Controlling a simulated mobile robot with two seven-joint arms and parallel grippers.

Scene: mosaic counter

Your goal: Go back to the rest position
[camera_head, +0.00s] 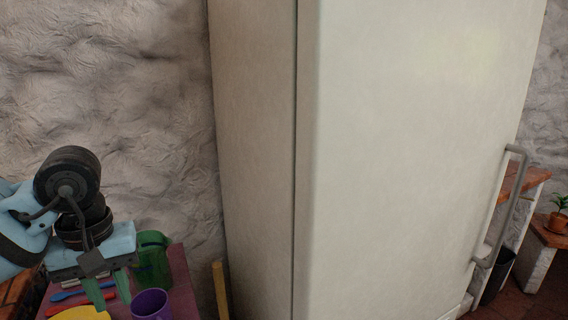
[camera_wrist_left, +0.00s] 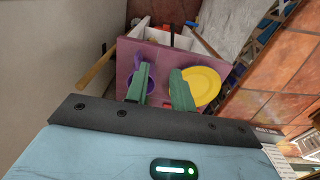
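My left gripper (camera_head: 108,296) is at the lower left of the head view, above a small mauve table. Its two green fingers point down. In the left wrist view the gripper (camera_wrist_left: 160,72) shows a clear gap between its fingers, with nothing held in it. A yellow plate (camera_wrist_left: 206,84) lies below, beside the right-hand finger in that view. A purple cup (camera_head: 150,305) stands on the table. A green cup (camera_head: 154,262) is just right of the gripper in the head view. My right gripper is in neither view.
The mauve table (camera_head: 181,275) also holds blue and red cutlery. A large pale fridge (camera_head: 410,150) with a side handle (camera_head: 513,205) fills the middle. A wooden post (camera_head: 220,290) stands between table and fridge. A potted plant (camera_head: 558,220) sits far right.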

